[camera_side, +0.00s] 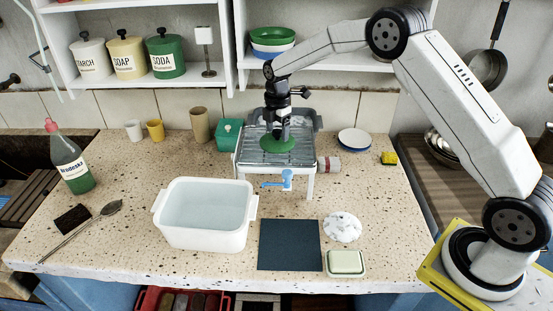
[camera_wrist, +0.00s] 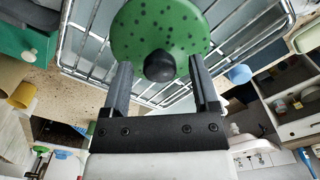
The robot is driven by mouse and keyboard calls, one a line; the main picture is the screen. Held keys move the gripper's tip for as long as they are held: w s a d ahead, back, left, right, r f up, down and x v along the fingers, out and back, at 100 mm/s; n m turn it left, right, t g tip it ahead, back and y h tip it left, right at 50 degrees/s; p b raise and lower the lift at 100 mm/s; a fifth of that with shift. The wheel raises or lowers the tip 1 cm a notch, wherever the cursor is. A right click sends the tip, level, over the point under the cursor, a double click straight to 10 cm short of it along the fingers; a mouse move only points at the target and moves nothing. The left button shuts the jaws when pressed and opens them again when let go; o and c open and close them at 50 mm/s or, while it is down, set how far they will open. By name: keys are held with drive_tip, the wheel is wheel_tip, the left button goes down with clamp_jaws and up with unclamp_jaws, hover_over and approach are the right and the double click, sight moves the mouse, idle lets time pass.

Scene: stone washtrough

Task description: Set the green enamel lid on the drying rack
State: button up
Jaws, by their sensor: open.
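The green enamel lid (camera_side: 277,146) lies on the wire drying rack (camera_side: 246,157) in the side view. In the wrist view the lid (camera_wrist: 135,40) is green with dark specks and has a round black knob (camera_wrist: 159,66). The wires of the rack (camera_wrist: 245,45) show behind it. My gripper (camera_side: 278,131) is right above the lid in the side view. In the wrist view my gripper's fingers (camera_wrist: 160,75) stand apart on either side of the knob, with gaps visible. The side view hides the knob behind my gripper.
A dark mat (camera_side: 290,245) lies in front.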

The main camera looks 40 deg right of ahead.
sight(279, 133)
wheel_tip(279, 133, up, 12)
drive_tip(key=shift+f, duration=0.25)
idle(0.3)
idle(0.5)
drive_tip(key=s+a+f+m+t, duration=0.1)
drive_tip(key=s+f+m, duration=0.1)
drive_tip(key=s+m, duration=0.4)
drive_tip(key=s+a+f+m, duration=0.2)
drive_tip(key=s+m, duration=0.4)
drive_tip(key=s, duration=0.7)
drive_tip(key=s+a+f+m+t, duration=0.1)
drive_tip(key=s+a+f+m, duration=0.1)
drive_tip(key=s+m, duration=0.4)
drive_tip(key=s+f, duration=0.1)
drive_tip(key=s, duration=0.2)
drive_tip(key=shift+s+a+f+t, duration=0.15)
drive_tip(key=shift+s+f+t, duration=0.05)
drive_tip(key=shift+f+t, duration=0.1)
